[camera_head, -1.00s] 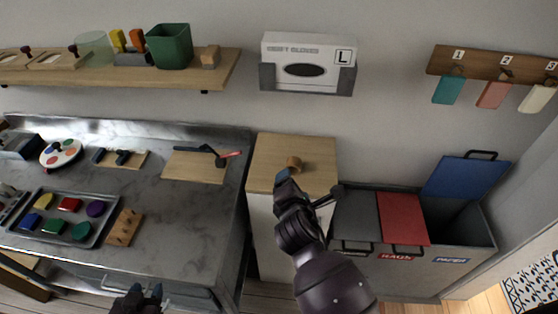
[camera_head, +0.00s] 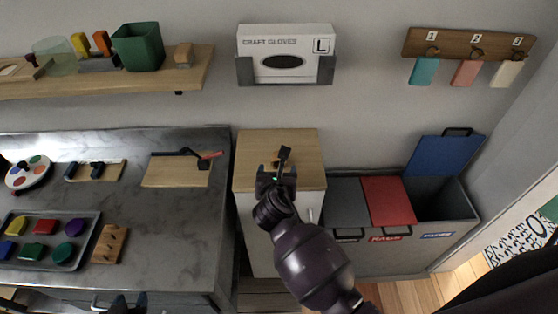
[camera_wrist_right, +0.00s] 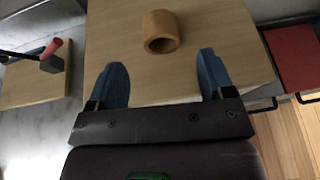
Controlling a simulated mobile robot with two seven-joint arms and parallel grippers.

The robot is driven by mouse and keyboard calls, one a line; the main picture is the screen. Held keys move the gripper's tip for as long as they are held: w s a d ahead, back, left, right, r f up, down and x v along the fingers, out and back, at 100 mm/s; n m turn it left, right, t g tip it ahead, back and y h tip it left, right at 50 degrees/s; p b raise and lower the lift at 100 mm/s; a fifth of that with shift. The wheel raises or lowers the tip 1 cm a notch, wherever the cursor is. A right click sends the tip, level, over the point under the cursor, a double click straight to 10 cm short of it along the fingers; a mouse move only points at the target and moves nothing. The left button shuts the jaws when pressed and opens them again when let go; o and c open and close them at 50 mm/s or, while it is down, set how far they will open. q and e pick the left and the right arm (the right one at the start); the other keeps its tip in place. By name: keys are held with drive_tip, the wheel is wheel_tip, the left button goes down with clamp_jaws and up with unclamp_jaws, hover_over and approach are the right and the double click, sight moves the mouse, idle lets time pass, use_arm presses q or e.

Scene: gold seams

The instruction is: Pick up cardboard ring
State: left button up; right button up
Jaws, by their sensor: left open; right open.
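The cardboard ring (camera_wrist_right: 161,31) is a short tan-brown tube resting on the light wooden cabinet top (camera_wrist_right: 215,30). In the head view it is mostly hidden behind my right gripper (camera_head: 276,170). My right gripper also shows in the right wrist view (camera_wrist_right: 160,72), where its two blue fingers are wide apart. Nothing is between them. The ring lies beyond the fingertips, roughly centred between them and apart from both. My left gripper (camera_head: 128,302) is at the bottom edge of the head view, partly cut off, open and away from the ring.
Waste bins with a red lid (camera_head: 387,200) and a raised blue lid (camera_head: 445,155) stand right of the cabinet. A steel worktop (camera_head: 150,225) with a tray (camera_head: 82,255) is at left. A glove box (camera_head: 285,52) hangs above. The cabinet top around the ring is clear.

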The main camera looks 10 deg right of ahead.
sight(279, 160)
drive_tip(key=shift+b+x, duration=0.35)
drive_tip(key=shift+x, duration=2.65)
drive_tip(key=shift+d+r, duration=0.1)
drive_tip(key=shift+r, duration=0.1)
drive_tip(key=c, duration=1)
